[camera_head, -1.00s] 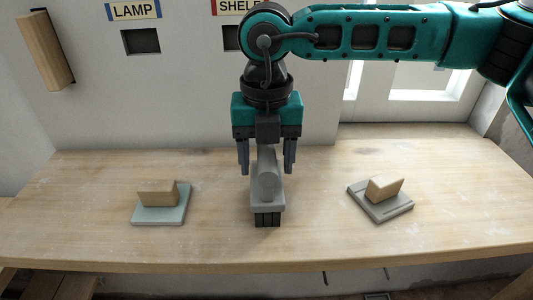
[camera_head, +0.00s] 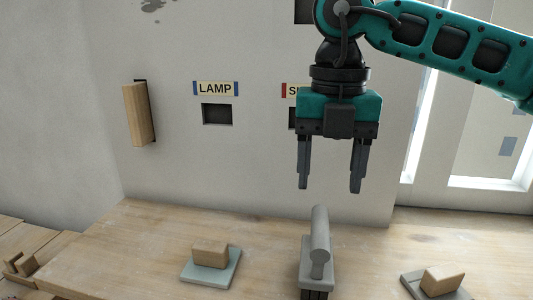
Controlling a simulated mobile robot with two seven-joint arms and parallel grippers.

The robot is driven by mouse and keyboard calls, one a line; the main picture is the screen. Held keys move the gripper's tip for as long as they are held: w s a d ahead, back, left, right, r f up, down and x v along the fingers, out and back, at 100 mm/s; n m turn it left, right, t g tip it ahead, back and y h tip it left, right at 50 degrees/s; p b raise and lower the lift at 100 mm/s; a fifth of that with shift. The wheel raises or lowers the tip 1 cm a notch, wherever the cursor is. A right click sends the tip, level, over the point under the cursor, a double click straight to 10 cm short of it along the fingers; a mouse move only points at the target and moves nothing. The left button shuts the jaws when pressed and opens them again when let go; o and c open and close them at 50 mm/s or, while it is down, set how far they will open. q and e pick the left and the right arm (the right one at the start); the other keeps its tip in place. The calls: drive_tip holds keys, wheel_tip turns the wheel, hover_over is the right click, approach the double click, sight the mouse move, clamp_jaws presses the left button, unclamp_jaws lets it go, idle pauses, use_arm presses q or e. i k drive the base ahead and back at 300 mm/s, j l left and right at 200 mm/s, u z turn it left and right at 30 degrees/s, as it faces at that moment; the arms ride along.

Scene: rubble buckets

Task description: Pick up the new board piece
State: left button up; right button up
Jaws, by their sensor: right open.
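My right gripper (camera_head: 329,189) is open and empty, pointing down in front of the wall. It hangs above a grey piece with a rounded bar on top and dark prongs at its front end (camera_head: 319,243), which rests on the wooden table. A pale green-grey plate (camera_head: 197,274) with a wooden block (camera_head: 210,253) on it lies to the left. A grey plate (camera_head: 412,283) with a wooden block (camera_head: 442,281) lies at the lower right, cut by the picture edge. I cannot tell which of these is the new board piece. My left gripper is not in view.
The wall has a LAMP label (camera_head: 215,89) over a dark slot (camera_head: 217,114), and a second label (camera_head: 292,91) partly hidden by my gripper. A wooden block (camera_head: 138,115) sticks out of the wall at left. The table (camera_head: 130,245) is clear between the pieces.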

sight(212, 263)
drive_tip(key=k, duration=0.9)
